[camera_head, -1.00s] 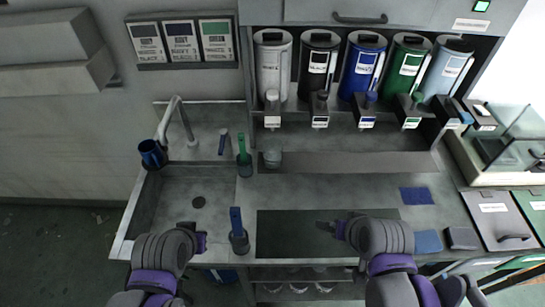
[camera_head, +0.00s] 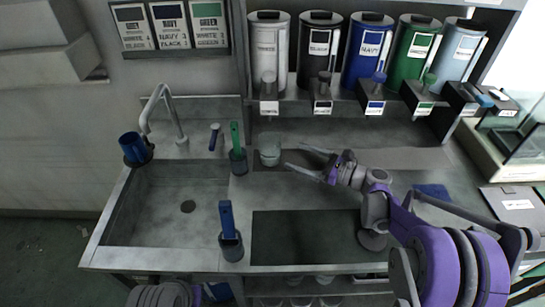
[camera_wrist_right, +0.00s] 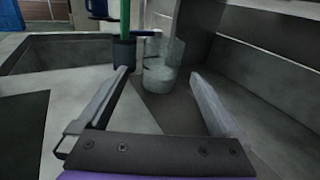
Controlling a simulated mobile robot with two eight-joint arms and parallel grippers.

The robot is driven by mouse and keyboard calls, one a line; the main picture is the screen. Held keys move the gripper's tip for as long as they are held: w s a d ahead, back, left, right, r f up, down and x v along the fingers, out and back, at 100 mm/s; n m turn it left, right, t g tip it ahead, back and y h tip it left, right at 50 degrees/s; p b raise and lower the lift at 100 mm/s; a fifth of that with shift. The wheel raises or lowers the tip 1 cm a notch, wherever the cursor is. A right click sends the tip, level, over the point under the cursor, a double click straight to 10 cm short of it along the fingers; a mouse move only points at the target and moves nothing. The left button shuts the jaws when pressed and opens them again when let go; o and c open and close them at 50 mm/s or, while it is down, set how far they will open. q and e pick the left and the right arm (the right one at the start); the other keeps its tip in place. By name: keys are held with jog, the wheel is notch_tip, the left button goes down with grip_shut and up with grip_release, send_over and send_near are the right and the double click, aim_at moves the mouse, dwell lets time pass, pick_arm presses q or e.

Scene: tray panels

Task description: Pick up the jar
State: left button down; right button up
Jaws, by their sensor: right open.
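The jar (camera_head: 270,148) is a clear, greyish glass vessel standing upright at the back of the counter, just right of a holder with a green-handled tool. My right gripper (camera_head: 297,158) is open and empty, reaching in from the right, its fingers pointing left toward the jar with a small gap left. In the right wrist view the jar (camera_wrist_right: 160,72) stands ahead, between and beyond the two spread fingers. Its lower part shows clear of the fingers. Only a grey part of my left arm shows at the bottom edge; its gripper is out of view.
The green-handled tool's holder (camera_head: 238,162) stands close left of the jar. A blue-handled tool in a cup (camera_head: 231,243) stands nearer the front. A sink (camera_head: 155,215) lies left. Dispenser canisters (camera_head: 318,50) overhang behind. The dark mat (camera_head: 300,240) is clear.

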aim_at(261, 140)
jog(key=shift+w+f+m+y, duration=0.15)
jog(key=shift+w+m+y, duration=0.15)
jog(key=shift+w+m, duration=0.15)
jog(key=p+x, duration=0.1)
jog(key=x, duration=0.9)
jog(key=shift+w+a, duration=0.1)
jog(key=shift+a, duration=0.2)
jog(key=shift+r, duration=0.25)
grip_shut()
